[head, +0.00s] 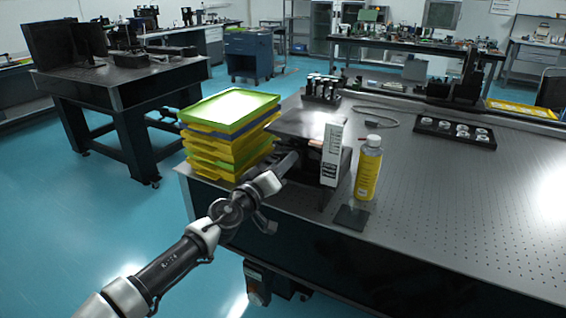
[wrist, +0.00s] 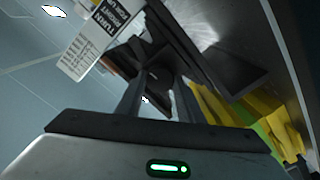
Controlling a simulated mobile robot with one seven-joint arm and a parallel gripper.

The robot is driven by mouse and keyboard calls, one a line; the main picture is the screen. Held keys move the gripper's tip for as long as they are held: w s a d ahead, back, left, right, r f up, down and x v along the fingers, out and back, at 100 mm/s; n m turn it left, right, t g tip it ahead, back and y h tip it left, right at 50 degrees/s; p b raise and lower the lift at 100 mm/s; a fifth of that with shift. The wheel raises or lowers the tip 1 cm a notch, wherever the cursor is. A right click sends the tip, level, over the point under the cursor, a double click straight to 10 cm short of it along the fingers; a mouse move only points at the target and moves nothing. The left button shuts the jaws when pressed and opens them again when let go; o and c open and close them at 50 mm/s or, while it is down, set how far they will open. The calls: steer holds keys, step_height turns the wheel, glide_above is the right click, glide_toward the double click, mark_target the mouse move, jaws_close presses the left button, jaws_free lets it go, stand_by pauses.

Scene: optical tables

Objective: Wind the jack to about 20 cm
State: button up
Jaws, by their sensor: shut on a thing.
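The lab jack (head: 300,124) stands near the left front edge of the optical table, its dark flat top plate raised above the tabletop. My gripper (head: 292,162) reaches in at the jack's front, below the top plate. In the wrist view my gripper (wrist: 158,92) has its two fingers closed around the jack's dark round knob (wrist: 160,76).
Stacked yellow, green and blue trays (head: 225,135) stand close left of the jack. A yellow bottle (head: 368,170) and a small dark pad (head: 352,217) are to its right. A rack of dark posts (head: 322,90) stands behind.

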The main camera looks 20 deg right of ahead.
stand_by(0.4)
steer(key=o, duration=1.1)
steer(key=p+v, duration=0.1)
steer(key=v, duration=1.6)
steer(key=shift+s+a, duration=0.15)
steer(key=shift+s, duration=0.05)
